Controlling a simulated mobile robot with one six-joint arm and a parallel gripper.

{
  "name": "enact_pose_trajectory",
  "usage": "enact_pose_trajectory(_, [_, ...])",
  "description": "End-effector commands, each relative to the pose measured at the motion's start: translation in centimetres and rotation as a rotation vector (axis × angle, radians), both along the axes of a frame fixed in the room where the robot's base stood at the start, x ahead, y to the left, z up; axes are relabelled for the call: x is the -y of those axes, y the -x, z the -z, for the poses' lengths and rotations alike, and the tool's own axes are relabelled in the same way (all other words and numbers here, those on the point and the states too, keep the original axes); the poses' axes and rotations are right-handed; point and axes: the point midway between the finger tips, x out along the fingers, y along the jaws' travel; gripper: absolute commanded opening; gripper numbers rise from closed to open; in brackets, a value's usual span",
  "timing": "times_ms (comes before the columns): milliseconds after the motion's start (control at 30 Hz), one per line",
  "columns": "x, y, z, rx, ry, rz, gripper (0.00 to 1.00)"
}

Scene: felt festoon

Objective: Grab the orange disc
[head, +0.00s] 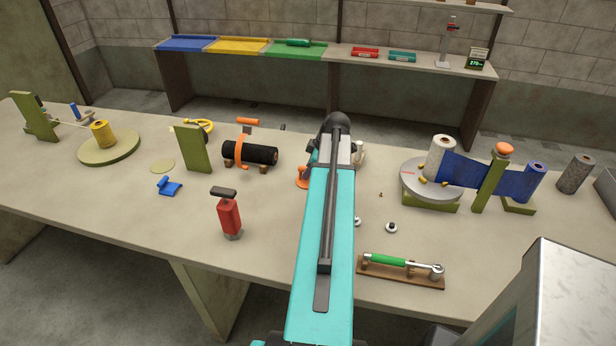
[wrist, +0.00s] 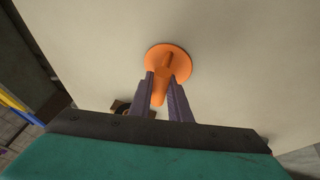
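The orange disc (head: 301,183) stands on the workbench just left of my arm in the head view, partly hidden by it. It is a flat round plate with an upright stem. In the wrist view the orange disc (wrist: 180,56) is ahead of my gripper (wrist: 161,78), and its stem rises toward the camera between the two purple-grey fingers. The fingers straddle the stem closely; I cannot tell whether they press on it. In the head view my gripper is mostly hidden behind my teal arm.
A black roll with an orange strap (head: 262,153) lies left of the disc. A red bottle-like tool (head: 229,214) stands nearer the front. A green-handled tool (head: 390,260) lies on a wooden board at right. A turntable (head: 408,181) with rolls is farther right.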

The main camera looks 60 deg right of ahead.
Motion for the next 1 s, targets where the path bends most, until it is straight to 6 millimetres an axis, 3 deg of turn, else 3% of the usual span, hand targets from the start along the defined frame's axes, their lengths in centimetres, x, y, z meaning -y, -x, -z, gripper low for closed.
enact_pose_trajectory(467, [0.0, 0.0, -0.2, 0.000, 0.000, 0.000, 0.00])
enact_pose_trajectory(1000, [0.0, 0.1, -3.6, 0.001, 0.002, 0.001, 0.00])
